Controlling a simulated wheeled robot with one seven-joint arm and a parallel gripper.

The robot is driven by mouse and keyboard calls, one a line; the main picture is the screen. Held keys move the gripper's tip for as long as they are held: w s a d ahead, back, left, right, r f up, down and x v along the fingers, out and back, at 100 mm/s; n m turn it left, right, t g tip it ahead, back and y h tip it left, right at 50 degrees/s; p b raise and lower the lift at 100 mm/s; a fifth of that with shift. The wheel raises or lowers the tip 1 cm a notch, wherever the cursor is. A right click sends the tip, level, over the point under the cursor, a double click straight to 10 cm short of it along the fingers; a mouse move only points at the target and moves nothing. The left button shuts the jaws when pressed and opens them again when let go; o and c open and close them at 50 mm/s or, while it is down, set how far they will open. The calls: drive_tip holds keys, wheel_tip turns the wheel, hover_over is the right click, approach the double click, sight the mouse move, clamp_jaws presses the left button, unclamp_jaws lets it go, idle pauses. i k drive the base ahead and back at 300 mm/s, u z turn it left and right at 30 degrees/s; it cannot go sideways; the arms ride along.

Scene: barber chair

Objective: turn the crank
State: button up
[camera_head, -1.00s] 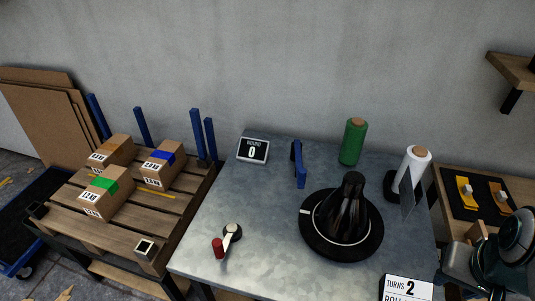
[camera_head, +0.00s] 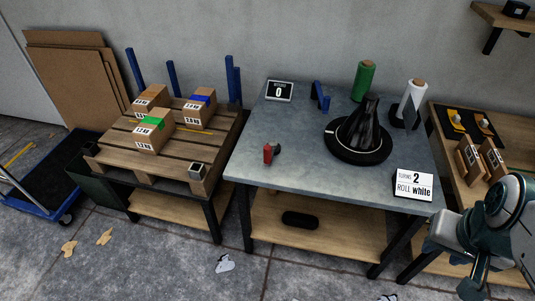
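The crank is on the left front of the grey metal table (camera_head: 300,180). Its red handle (camera_head: 268,154) stands up at the left end of a short arm, with the pale hub (camera_head: 278,149) to the right. A small display (camera_head: 279,91) at the back left reads 0. A card (camera_head: 413,185) at the front right reads "TURNS 2, ROLL white". A black cone-shaped bundle sits on a round black turntable (camera_head: 346,152). A white roll (camera_head: 411,97) and a green roll (camera_head: 363,80) stand behind it.
A wooden pallet (camera_head: 128,155) with several boxes stands left of the table. A blue tape dispenser-like piece (camera_head: 319,97) is near the display. A wooden side bench (camera_head: 445,120) is at the right. Open floor (camera_head: 170,260) lies in front.

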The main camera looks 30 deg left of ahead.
sight(269, 149)
drive_tip(key=u, duration=1.2)
drive_tip(key=i, duration=0.75)
drive_tip(key=u, duration=0.3)
drive_tip(key=k, duration=0.5)
drive_tip(key=z, duration=0.65)
drive_tip(key=i, duration=0.6)
drive_tip(key=u, duration=0.85)
